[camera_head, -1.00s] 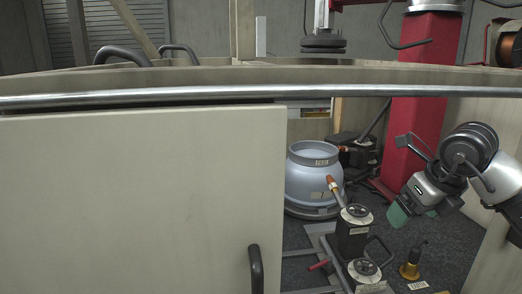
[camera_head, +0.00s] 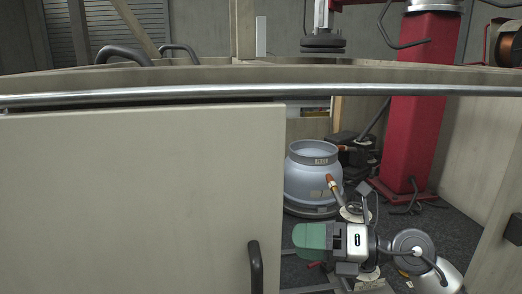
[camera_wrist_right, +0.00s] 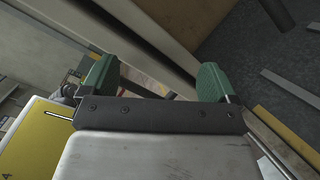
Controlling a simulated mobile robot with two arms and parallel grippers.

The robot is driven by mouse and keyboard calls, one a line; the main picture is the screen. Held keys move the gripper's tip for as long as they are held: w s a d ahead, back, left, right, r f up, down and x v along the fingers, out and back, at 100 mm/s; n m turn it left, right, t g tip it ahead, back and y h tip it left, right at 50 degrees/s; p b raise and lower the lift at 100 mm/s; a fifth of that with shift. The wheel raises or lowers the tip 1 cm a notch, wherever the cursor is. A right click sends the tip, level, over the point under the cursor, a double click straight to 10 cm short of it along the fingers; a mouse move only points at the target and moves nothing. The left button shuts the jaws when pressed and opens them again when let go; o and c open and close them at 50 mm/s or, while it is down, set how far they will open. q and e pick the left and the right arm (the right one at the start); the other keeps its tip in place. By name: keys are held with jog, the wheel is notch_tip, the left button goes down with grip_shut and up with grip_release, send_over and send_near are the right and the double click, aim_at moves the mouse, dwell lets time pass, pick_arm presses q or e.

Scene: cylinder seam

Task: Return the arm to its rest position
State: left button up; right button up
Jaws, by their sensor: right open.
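My right gripper (camera_head: 312,236) is in the lower right of the head view, its green fingers pointing left toward the beige panel's edge. In the right wrist view the two green fingers (camera_wrist_right: 152,82) stand wide apart with nothing between them. The gripper and wrist cover part of the dark equipment on the floor. My left gripper is not in view.
A beige panel (camera_head: 130,200) with a black handle (camera_head: 255,268) fills the left, under a metal rail (camera_head: 260,92). A blue-grey cylinder vessel (camera_head: 313,180) stands behind my right gripper. A red column (camera_head: 413,145) stands at right. Dark floor lies between.

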jog(key=s+d+f+m+t+h, duration=0.2)
jog(key=d+f+m+t+h, duration=0.6)
jog(key=m, duration=1)
jog(key=s+d+f+m+t+h, duration=0.4)
jog(key=f+m+h, duration=0.6)
jog(key=m, duration=0.8)
jog(key=s+d+f+m+g+y, duration=0.1)
jog(key=s+f+m+g, duration=0.2)
jog(key=s+f+g, duration=1.2)
jog(key=s+f+t, duration=0.1)
jog(key=s+f, duration=0.1)
jog(key=f, duration=1)
jog(key=s+f+t, duration=0.1)
jog(key=s+f, duration=0.1)
jog(key=f, duration=1.1)
jog(key=s+d+f+g, duration=0.1)
jog(key=s+d+f, duration=0.1)
jog(key=s+f, duration=1.3)
jog(key=shift+s+d+f+g, duration=0.25)
jog(key=shift+s+d+g, duration=0.1)
jog(key=shift+s, duration=0.2)
